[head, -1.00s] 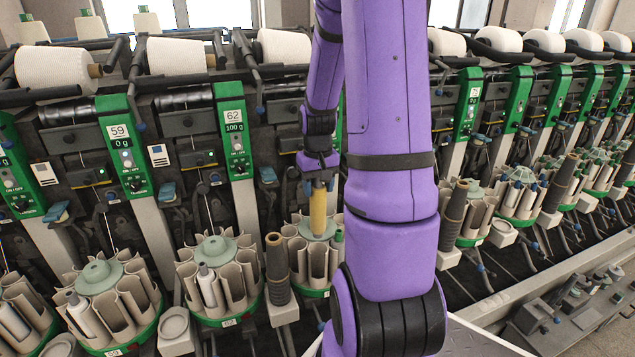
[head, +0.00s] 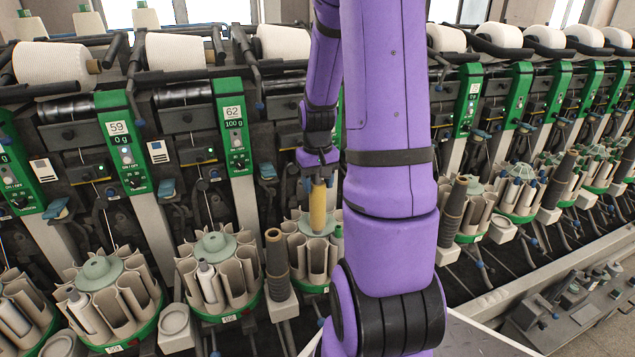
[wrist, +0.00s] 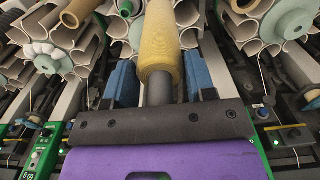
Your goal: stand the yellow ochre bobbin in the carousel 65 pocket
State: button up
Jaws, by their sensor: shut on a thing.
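The yellow ochre bobbin (head: 318,208) hangs upright below my gripper (head: 318,183), over the carousel (head: 298,252) just right of the one under the 62 sign. Its number is hidden behind my arm. In the wrist view, my gripper (wrist: 161,82) is shut on the bobbin (wrist: 160,48), with a blue finger on each side and a dark shaft end between them. The bobbin's lower end overlaps the carousel's green-grey hub and pocket walls in the head view. I cannot tell whether it is inside a pocket.
The carousel under 62 (head: 186,270) and the one under 59 (head: 128,290) stand to the left, each with a pale bobbin. A dark brown cone post (head: 277,268) stands close left of the bobbin's carousel. My arm hides the area to its right.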

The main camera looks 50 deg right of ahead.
send_over(318, 223)
jog(key=w+d, duration=0.2)
jog(key=shift+s+a+f, duration=0.1)
jog(key=shift+s+f, duration=0.05)
jog(key=shift+f, duration=1)
jog(key=shift+s+a+f, duration=0.1)
jog(key=shift+f, duration=1)
jog(key=shift+f, duration=2.35)
jog(key=shift+f, duration=2.25)
